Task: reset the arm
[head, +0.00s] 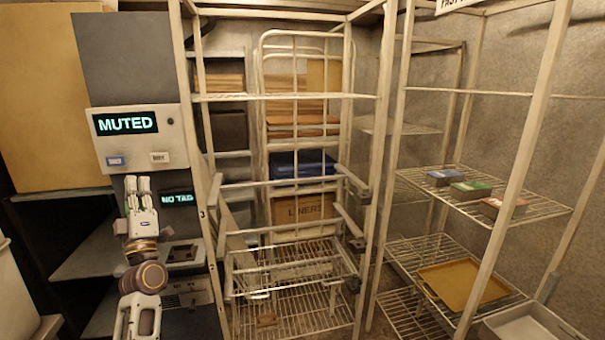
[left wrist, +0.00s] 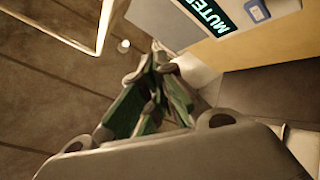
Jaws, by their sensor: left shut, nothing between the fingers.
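My left gripper (head: 138,186) is raised in front of the grey panel (head: 130,60) at the left, pointing up, just below the lit "MUTED" display (head: 126,123). In the left wrist view my left gripper (left wrist: 158,62) has its fingertips together with nothing between them. The "MUTED" display also shows there (left wrist: 208,14), beyond the fingers at the upper right. The gripper looks apart from the panel. My right gripper is in neither view.
A wire rack with a metal gate (head: 300,184) stands in the middle, with a "LINERS" box (head: 303,208) behind it. The right rack holds small boxes (head: 471,188) and a yellow tray (head: 465,281). A smaller "NO TAG" display (head: 178,199) is right of my gripper.

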